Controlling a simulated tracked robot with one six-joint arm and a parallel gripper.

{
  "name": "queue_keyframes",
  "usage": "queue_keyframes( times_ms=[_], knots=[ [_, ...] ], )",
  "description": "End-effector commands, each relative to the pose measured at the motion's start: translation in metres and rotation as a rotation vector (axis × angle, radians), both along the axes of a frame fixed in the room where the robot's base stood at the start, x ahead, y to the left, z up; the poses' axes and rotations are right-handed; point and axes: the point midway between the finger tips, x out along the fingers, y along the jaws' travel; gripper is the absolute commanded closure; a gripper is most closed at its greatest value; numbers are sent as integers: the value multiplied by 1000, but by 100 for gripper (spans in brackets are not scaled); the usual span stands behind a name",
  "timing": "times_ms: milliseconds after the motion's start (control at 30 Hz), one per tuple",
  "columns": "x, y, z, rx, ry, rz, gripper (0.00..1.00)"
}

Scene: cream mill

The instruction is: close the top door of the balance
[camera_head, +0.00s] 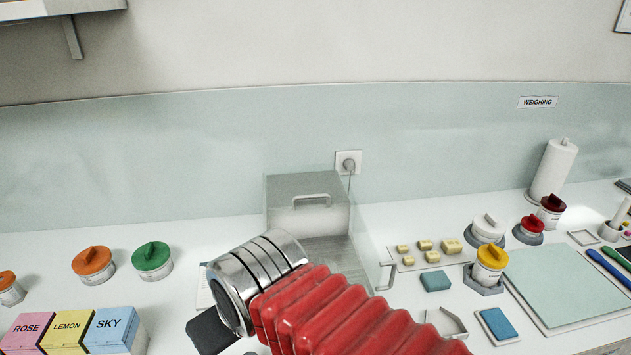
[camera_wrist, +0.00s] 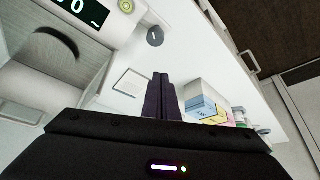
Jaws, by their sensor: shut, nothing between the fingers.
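The balance is a clear-walled box (camera_head: 358,225) on the bench, in the middle of the head view. A bar handle (camera_head: 311,199) shows on its grey upper panel towards the back, apparently the top door; how far it stands open is unclear. My arm hides the balance's front and lower left. In the wrist view, part of the balance body with its lit display (camera_wrist: 84,12) shows at upper left. My gripper (camera_wrist: 165,78) has its dark fingers together, empty, pointing past the balance over the white bench. It touches nothing that I can see.
Side handles (camera_head: 387,276) stand right of the balance. Rose, lemon and sky boxes (camera_head: 110,330) and lidded jars (camera_head: 152,257) are at left. Yellow blocks (camera_head: 425,245), a yellow-lidded jar (camera_head: 490,263) and a pale mat (camera_head: 565,285) are at right. The wall behind has a socket (camera_head: 348,163).

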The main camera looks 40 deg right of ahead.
Motion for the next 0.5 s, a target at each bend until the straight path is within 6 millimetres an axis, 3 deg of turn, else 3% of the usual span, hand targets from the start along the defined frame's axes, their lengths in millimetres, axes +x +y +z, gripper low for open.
queue_keyframes(
  times_ms=[267,500],
  knots=[
    [3,-2,4,0,1,-8,100],
    [31,-31,36,1,20,-88,100]
  ],
)
